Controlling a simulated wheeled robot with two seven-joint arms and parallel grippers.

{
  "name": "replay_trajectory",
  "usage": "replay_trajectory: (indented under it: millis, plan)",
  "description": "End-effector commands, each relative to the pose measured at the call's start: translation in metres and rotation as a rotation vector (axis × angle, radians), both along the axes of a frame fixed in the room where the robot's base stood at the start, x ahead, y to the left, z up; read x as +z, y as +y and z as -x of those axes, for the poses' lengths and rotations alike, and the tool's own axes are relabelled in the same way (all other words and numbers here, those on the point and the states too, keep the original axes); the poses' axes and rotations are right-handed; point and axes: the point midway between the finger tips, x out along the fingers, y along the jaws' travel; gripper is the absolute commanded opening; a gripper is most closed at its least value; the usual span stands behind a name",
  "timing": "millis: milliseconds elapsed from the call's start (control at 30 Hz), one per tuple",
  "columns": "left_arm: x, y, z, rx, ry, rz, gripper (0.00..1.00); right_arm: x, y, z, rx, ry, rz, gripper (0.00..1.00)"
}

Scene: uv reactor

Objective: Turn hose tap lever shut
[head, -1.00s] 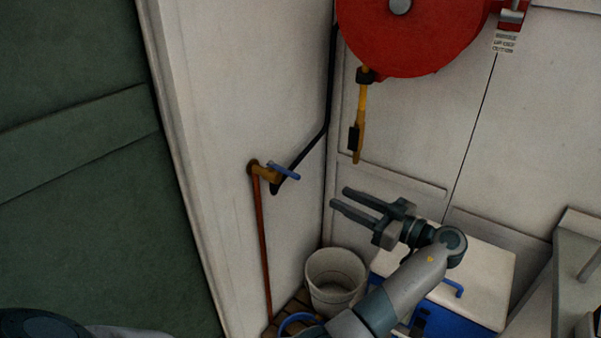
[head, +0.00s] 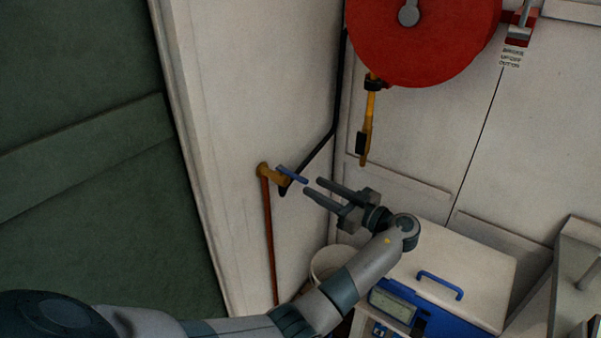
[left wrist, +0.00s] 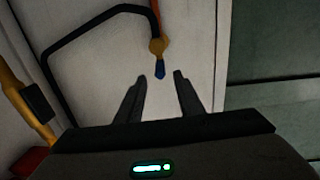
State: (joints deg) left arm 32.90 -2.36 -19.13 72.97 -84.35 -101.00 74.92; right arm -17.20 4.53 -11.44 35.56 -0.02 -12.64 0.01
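The hose tap is a brass fitting (head: 268,174) on the white wall, with a blue lever (head: 292,175) that points out from it toward the right. In the left wrist view the blue lever (left wrist: 160,70) shows just beyond and between the fingertips, below the brass body (left wrist: 157,46). My left gripper (head: 312,187) is open and empty, its fingers pointing at the lever. The fingertips are close to the lever's free end; I cannot tell whether they touch it. The gripper also shows in the left wrist view (left wrist: 160,78). My right gripper is not in view.
A copper pipe (head: 269,240) runs down from the tap and a black hose (head: 318,155) leads off it. A red reel (head: 425,45) with a yellow nozzle (head: 368,120) hangs at upper right. A white bucket (head: 328,262) and a blue-and-white box (head: 470,275) stand below.

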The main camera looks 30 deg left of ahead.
Motion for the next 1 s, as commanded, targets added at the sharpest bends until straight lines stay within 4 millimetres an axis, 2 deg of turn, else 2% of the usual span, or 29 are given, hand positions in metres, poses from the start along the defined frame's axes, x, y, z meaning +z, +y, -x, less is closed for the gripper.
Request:
replay_trajectory:
  millis: [33, 200, 400, 600, 867, 1000]
  plan:
    - [0.005, 0.010, -0.001, 0.002, 0.003, -0.002, 0.34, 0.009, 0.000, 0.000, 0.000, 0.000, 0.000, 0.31]
    - [0.004, 0.039, -0.005, 0.002, 0.002, -0.001, 0.34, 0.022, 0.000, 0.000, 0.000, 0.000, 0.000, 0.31]
    - [0.002, 0.061, -0.009, 0.001, 0.001, 0.000, 0.34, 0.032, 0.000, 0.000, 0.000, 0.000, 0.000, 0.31]
    - [0.000, 0.069, -0.010, 0.000, 0.002, 0.000, 0.34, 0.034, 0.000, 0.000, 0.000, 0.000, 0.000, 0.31]
    - [-0.001, 0.069, -0.010, 0.000, 0.001, 0.001, 0.34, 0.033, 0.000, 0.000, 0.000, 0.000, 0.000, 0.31]
    - [0.000, 0.069, -0.010, 0.000, 0.001, 0.001, 0.03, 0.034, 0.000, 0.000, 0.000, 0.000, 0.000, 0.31]
